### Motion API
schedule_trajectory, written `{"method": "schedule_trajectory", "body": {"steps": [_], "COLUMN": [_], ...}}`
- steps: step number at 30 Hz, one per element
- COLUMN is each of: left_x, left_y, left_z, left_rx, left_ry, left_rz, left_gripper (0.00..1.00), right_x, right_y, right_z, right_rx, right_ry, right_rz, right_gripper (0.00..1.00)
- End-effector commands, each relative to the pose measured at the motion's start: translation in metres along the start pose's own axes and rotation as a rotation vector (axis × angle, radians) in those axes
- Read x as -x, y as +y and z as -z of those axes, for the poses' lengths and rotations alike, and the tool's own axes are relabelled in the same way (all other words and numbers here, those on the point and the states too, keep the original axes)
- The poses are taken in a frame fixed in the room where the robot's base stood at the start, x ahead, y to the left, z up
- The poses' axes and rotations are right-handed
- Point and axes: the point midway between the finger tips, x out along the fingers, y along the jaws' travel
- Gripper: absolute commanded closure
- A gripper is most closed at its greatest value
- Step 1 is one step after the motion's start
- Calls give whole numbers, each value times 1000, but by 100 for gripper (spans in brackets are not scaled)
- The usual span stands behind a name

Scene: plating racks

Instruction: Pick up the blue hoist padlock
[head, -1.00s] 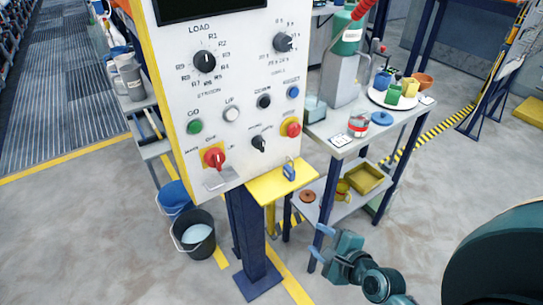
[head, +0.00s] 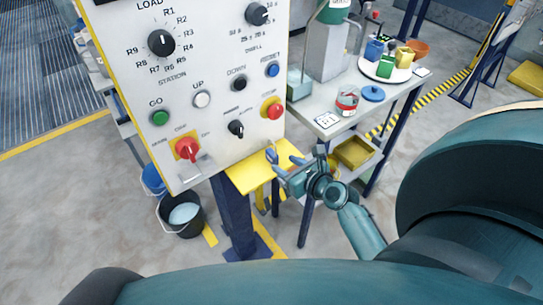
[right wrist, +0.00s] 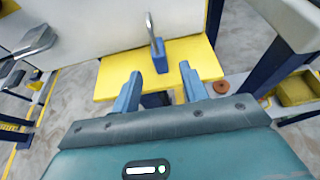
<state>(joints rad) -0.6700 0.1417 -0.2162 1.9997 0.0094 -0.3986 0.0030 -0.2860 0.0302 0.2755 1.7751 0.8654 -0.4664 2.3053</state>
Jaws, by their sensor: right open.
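The blue padlock (right wrist: 160,58) with a grey metal shackle stands upright on a yellow shelf (right wrist: 115,76) below the control panel. In the head view the padlock (head: 271,155) is small and partly covered by my gripper. My right gripper (head: 277,164) is at the shelf's right part, close to the padlock. In the right wrist view its two blue fingers (right wrist: 160,88) are apart, with nothing between them, and the padlock lies just beyond the tips, roughly centred between them. My left gripper is not in view.
The control panel (head: 215,75) rises behind the shelf, with a red switch (head: 187,149) and hasp at lower left. A workbench (head: 325,105) with jars and coloured blocks stands to the right. Buckets (head: 184,217) stand on the floor at left.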

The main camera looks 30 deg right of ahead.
Motion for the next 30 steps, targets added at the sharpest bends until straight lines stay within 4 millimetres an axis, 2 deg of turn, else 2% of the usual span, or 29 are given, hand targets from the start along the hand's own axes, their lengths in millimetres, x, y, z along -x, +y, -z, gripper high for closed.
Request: {"method": "schedule_trajectory", "body": {"steps": [1,8,16,25,30], "left_x": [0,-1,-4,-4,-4], "left_y": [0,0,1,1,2], "left_z": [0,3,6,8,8], "left_rx": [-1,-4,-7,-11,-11], "left_ry": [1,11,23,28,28], "left_rz": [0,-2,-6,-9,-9], "left_gripper": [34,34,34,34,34], "right_x": [-7,-24,-62,-66,-66], "right_y": [0,0,0,0,0], "right_z": [0,1,3,3,3], "right_rx": [1,3,4,4,3], "right_ry": [-1,1,1,2,2], "right_rz": [0,-1,0,1,1], "right_gripper": [56,56,56,56,70]}}
